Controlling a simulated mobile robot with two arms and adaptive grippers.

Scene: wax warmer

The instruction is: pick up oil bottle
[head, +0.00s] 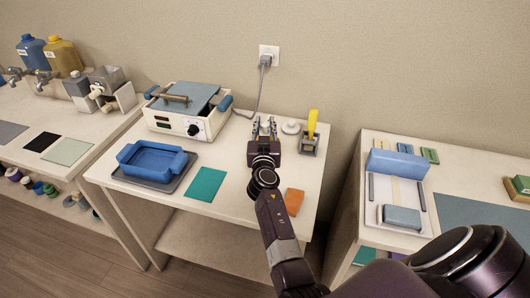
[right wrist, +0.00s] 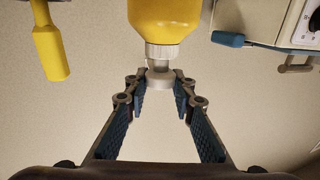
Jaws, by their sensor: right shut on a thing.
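The oil bottle (right wrist: 165,20) shows in the right wrist view as a rounded yellow body with a whitish collar and cap, at the top middle. That view is turned over, with the wax warmer (right wrist: 285,22) hanging at its top right. My right gripper (right wrist: 160,78) has its fingertips on either side of the bottle's cap and is shut on it. In the head view my right gripper (head: 265,125) is over the back of the middle table, right of the warmer (head: 188,112). The bottle's yellow body is hidden there. My left gripper is not in view.
A yellow-handled tool (head: 312,122) in a small holder and a white round lid (head: 290,127) stand close right of the gripper. A blue tray (head: 152,160), a teal mat (head: 206,183) and an orange block (head: 294,201) lie nearer. The wall is close behind.

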